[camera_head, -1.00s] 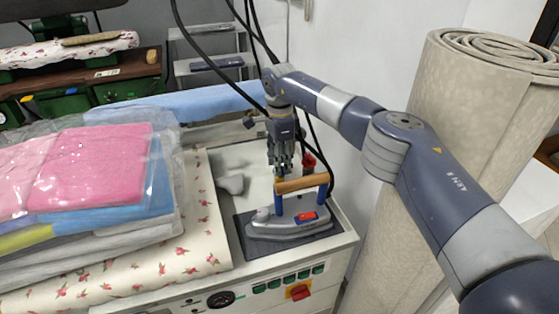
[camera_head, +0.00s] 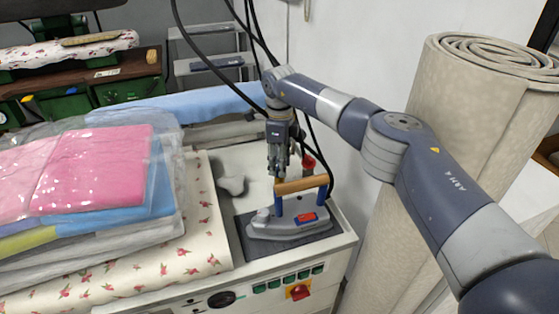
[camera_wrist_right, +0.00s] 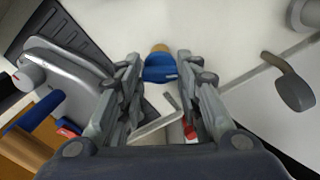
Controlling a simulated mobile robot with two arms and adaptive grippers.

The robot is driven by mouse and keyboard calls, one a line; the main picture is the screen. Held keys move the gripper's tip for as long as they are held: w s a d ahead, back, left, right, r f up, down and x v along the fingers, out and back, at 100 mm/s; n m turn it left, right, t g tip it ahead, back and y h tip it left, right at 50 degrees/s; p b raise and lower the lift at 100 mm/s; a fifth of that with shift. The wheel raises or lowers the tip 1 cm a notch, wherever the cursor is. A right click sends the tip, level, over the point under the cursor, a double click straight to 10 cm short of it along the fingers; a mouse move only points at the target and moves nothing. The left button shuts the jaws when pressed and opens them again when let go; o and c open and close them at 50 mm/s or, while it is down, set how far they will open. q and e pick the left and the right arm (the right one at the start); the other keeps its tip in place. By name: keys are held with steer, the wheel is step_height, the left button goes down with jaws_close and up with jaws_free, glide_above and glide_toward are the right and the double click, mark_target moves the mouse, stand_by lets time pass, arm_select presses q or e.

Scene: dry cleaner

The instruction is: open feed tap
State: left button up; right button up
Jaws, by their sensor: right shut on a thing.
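In the right wrist view a blue tap handle (camera_wrist_right: 160,70) with a brass-coloured end sits between my right fingertips (camera_wrist_right: 159,64). I take it to be the feed tap. My right gripper (camera_head: 279,171) is shut on it and points down just behind the iron. In the head view the fingers and the iron hide the blue handle. A red part (camera_head: 308,161) stands just right of the gripper, and a red piece (camera_wrist_right: 190,130) shows by the right finger in the wrist view. My left gripper is not in view.
The iron (camera_head: 290,224) with its wooden handle stands on a dark pad close in front of the gripper. Bagged folded laundry (camera_head: 90,175) and floral cloth (camera_head: 205,235) lie to the left. Black hoses hang behind. A rolled carpet (camera_head: 455,110) stands at the right.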

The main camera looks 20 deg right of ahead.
steer(key=m, duration=0.5)
steer(key=shift+m+p, duration=0.3)
steer(key=shift+p, duration=0.1)
steer(key=m+p, duration=0.1)
steer(key=m, duration=0.4)
steer(key=shift+m, duration=0.4)
steer(key=o, duration=1.1)
steer(key=shift+c, duration=0.2)
steer(key=shift+r, duration=0.1)
step_height(320, 180, up, 12)
